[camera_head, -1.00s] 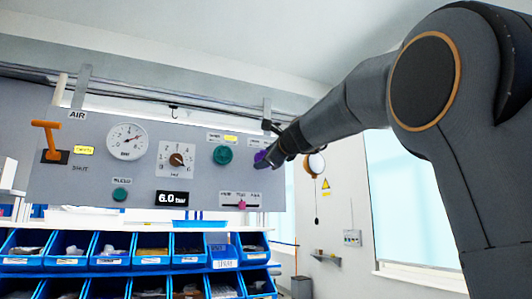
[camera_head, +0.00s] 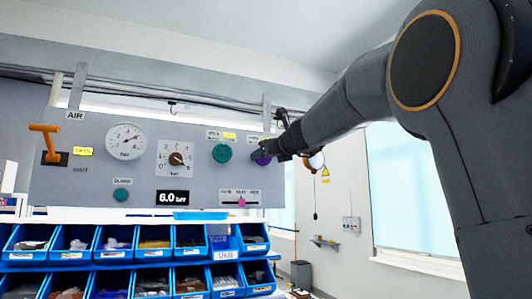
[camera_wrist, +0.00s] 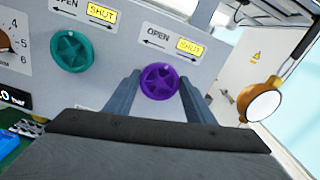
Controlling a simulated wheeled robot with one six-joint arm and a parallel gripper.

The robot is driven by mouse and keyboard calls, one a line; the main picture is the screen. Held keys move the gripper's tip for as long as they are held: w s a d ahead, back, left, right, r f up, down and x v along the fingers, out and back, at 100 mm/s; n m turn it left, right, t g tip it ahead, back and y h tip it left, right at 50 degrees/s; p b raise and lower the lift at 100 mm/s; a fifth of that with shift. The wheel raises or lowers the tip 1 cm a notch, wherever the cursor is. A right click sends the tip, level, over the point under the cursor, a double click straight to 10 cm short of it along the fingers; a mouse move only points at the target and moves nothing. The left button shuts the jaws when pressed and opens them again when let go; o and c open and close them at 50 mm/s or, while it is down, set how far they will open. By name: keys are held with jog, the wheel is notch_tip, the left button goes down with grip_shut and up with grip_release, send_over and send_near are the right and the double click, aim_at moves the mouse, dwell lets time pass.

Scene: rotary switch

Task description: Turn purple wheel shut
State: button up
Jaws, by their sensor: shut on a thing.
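A green wheel (camera_wrist: 71,51) is left of the purple one, clear of my fingers. Blue bins (camera_head: 110,240) stand below. A round lamp-like object (camera_wrist: 263,100) is at right.

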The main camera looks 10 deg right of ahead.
dwell(0.4)
jog(key=o, duration=1)
jog(key=shift+o, duration=0.2)
jog(key=s+d+b, duration=0.1)
jog(key=s+b, duration=0.1)
jog(key=s, duration=0.5)
jog(key=shift+s+d, duration=0.25)
jog(key=shift+s, duration=0.1)
